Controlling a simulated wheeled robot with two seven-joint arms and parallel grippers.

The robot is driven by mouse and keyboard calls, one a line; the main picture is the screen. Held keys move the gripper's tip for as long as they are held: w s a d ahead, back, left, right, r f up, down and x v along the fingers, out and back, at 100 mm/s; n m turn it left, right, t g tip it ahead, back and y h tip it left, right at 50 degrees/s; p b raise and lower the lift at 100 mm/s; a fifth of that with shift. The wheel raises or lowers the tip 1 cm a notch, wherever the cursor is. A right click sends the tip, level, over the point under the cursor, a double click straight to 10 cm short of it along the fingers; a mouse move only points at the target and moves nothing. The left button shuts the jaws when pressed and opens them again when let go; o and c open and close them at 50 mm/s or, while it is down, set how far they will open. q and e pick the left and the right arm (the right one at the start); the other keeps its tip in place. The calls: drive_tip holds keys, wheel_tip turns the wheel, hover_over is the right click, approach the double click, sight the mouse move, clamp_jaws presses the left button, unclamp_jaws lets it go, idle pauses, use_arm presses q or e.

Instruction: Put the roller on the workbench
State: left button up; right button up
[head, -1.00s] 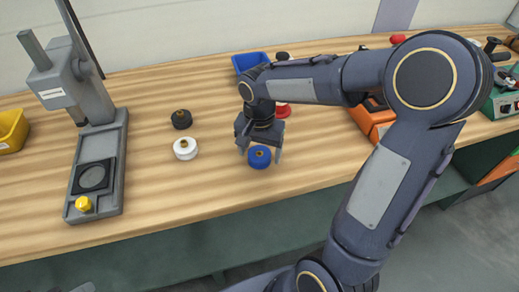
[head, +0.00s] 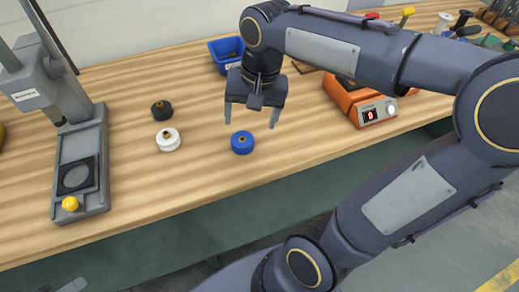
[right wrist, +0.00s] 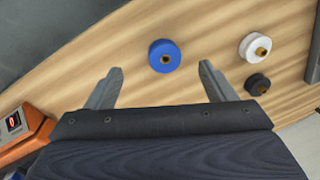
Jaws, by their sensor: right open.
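A blue roller (head: 242,142) with a brass centre rests on the wooden workbench (head: 200,195), near its front edge. A white roller (head: 168,139) and a black roller (head: 161,109) stand to its left. My right gripper (head: 250,121) is open and empty above and behind the blue roller, not touching it. In the right wrist view the blue roller (right wrist: 165,56) lies ahead of the spread fingers (right wrist: 160,80), with the white roller (right wrist: 255,47) and black roller (right wrist: 258,84) to the right. My left gripper is not clearly visible.
A grey press stand (head: 85,165) with a yellow knob is at the left. A blue bin (head: 226,55) stands behind my right gripper. An orange device (head: 365,108) with a red display is at the right. The bench front between is clear.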

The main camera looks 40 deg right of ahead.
drive_tip(key=s+a+f+n+t+y, duration=0.1)
drive_tip(key=s+a+f+n+t, duration=0.1)
drive_tip(key=s, duration=0.3)
drive_tip(key=s+a+f+n+t+y, duration=0.1)
drive_tip(key=s+a+f+n+t, duration=0.1)
drive_tip(key=s, duration=0.4)
drive_tip(key=shift+s+f+n+y, duration=0.3)
drive_tip(key=shift+f+n, duration=0.25)
drive_tip(key=shift+n, duration=0.25)
wheel_tip(320, 180, up, 2)
drive_tip(key=shift+r+p, duration=0.2)
drive_tip(key=shift+p, duration=0.95)
